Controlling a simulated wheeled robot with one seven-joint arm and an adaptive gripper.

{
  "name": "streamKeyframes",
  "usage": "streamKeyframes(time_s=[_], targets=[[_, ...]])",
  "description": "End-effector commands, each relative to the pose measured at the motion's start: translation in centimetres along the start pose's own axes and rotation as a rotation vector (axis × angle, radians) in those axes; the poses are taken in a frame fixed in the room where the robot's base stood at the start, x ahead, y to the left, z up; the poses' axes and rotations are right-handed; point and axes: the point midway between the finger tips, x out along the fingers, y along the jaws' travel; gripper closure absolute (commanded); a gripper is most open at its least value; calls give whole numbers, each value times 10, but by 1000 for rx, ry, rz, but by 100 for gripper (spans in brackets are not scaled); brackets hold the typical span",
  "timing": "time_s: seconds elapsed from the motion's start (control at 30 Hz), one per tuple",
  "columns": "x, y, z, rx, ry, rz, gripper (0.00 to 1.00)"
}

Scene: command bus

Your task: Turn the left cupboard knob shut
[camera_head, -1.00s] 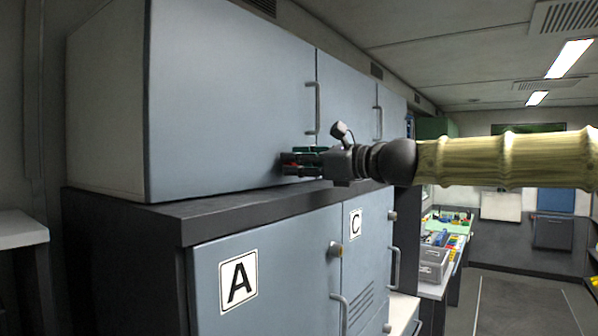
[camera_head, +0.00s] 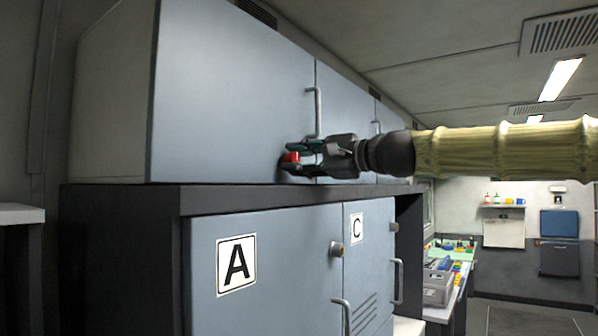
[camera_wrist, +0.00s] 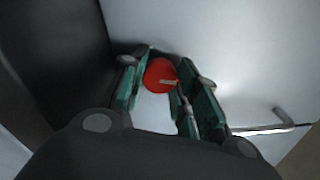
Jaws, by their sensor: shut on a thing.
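The left upper cupboard door (camera_head: 230,95) is grey-blue and looks closed. Its red knob (camera_head: 291,157) is at the door's lower right corner. My gripper (camera_head: 296,159) reaches in from the right, its green-padded fingers around the knob. In the wrist view the round red knob (camera_wrist: 160,75) with a pale bar mark sits between the fingertips of my gripper (camera_wrist: 155,78), which are shut on it. The fingers hide part of the knob's edge.
A vertical handle (camera_head: 317,112) stands just above my gripper. Below is the dark ledge (camera_head: 215,197) over the lower cupboard marked A (camera_head: 275,285) and the door marked C (camera_head: 357,228). Open aisle floor (camera_head: 520,318) lies to the right.

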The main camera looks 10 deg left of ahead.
Motion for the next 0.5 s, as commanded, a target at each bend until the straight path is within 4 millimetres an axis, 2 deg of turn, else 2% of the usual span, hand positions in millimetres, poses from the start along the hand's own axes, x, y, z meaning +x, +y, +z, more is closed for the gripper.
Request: streamKeyframes(time_s=[0.23, 0.5], targets=[[0, 2, -1, -143, 0, -1, 94], [0, 1, 0, -218, -1, 0, 94]])
